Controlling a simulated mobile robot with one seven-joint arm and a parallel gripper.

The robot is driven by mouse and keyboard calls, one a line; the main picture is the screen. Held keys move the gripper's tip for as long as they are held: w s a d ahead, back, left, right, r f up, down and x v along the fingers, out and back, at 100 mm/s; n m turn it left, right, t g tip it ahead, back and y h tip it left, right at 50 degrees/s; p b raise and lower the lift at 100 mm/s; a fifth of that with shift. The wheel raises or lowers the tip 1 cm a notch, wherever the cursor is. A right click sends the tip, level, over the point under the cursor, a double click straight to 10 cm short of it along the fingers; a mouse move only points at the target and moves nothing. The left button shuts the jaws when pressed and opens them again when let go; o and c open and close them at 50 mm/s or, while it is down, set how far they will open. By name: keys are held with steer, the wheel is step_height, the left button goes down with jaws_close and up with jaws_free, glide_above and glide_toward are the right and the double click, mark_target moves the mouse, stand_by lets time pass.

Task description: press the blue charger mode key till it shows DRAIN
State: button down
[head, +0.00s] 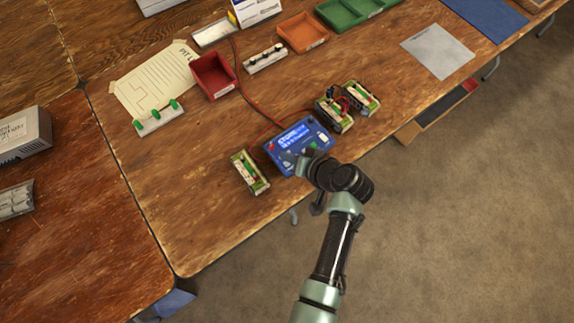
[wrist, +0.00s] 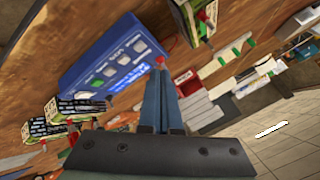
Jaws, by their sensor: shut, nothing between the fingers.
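The blue charger (head: 285,146) sits near the front edge of the wooden bench, its screen (head: 294,135) lit with white text too small to read surely. The charger also shows in the wrist view (wrist: 72,77), tilted, with a row of pale and green keys (wrist: 110,70) on its face. I cannot pick out the blue mode key for certain. My gripper (head: 306,158) is at the charger's front right part and hides some of it. In the wrist view my gripper (wrist: 159,80) is shut and empty, beside the charger's end; contact cannot be told.
A battery pack (head: 249,172) stands left of the charger, and two more packs (head: 334,114) (head: 360,97) stand behind right. Red leads cross the bench behind it. A red bin (head: 213,75) and an orange tray (head: 302,32) stand farther back. Bare wood (head: 190,180) lies left.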

mark_target(289, 168)
steer(key=shift+f+b, duration=0.55)
steer(key=shift+f, duration=0.55)
steer(key=shift+f, duration=0.1)
stand_by(1.0)
steer(key=shift+f+b, duration=0.3)
steer(key=shift+b, duration=0.05)
steer(key=shift+f+b, duration=0.35)
steer(key=shift+f, duration=0.1)
stand_by(0.8)
steer(key=shift+r, duration=0.15)
steer(key=shift+r+p, duration=0.65)
steer(key=shift+p, duration=0.05)
steer(key=shift+r, duration=0.15)
step_height(289, 168, up, 5)
steer(key=p, duration=0.4)
steer(key=shift+p, duration=0.3)
